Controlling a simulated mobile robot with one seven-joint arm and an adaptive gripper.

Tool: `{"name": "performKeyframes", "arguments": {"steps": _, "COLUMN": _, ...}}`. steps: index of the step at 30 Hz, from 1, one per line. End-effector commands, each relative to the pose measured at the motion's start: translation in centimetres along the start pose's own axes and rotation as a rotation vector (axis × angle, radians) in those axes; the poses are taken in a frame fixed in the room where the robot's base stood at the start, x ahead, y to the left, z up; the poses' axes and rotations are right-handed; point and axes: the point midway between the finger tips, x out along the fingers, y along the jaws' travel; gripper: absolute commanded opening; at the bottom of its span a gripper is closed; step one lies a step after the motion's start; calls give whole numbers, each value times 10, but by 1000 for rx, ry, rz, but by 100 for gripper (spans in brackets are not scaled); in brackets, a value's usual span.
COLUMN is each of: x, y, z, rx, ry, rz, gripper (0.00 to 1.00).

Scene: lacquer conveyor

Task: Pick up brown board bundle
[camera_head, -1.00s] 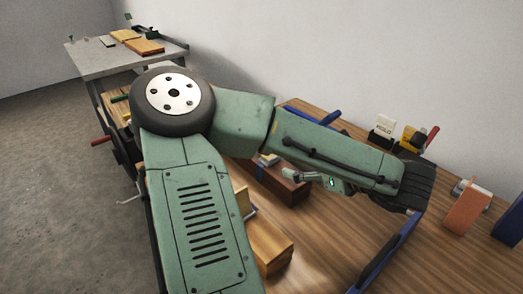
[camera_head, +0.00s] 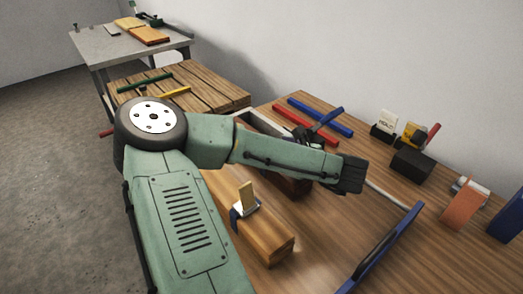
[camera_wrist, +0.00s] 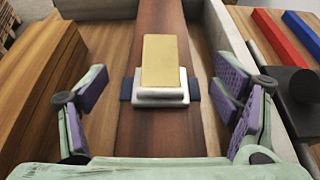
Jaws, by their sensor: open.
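The brown board bundle (camera_wrist: 160,35) is a dark reddish-brown length with a blue strap and a pale block with a tan top (camera_wrist: 162,60). In the wrist view it runs up the middle of the picture. The gripper is hidden in the head view.
A lighter wooden bundle (camera_head: 268,242) with a blue strap lies close on the left. A grey wall (camera_wrist: 240,50) runs along the right. Red (camera_head: 305,124) and blue (camera_head: 320,117) bars lie behind. A blue-framed tool (camera_head: 385,250) lies at the front right.

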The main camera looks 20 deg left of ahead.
Motion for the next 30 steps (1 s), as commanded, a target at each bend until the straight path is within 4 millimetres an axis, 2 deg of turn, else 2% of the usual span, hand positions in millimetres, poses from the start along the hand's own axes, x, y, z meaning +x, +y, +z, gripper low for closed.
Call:
{"name": "performKeyframes", "arguments": {"steps": 7, "x": 1, "y": 0, "z": -1, "rx": -1, "ry": 1, "rz": -1, "gripper": 80}}
{"name": "performKeyframes", "arguments": {"steps": 30, "x": 1, "y": 0, "z": 0, "rx": -1, "ry": 1, "rz": 0, "gripper": 29}}
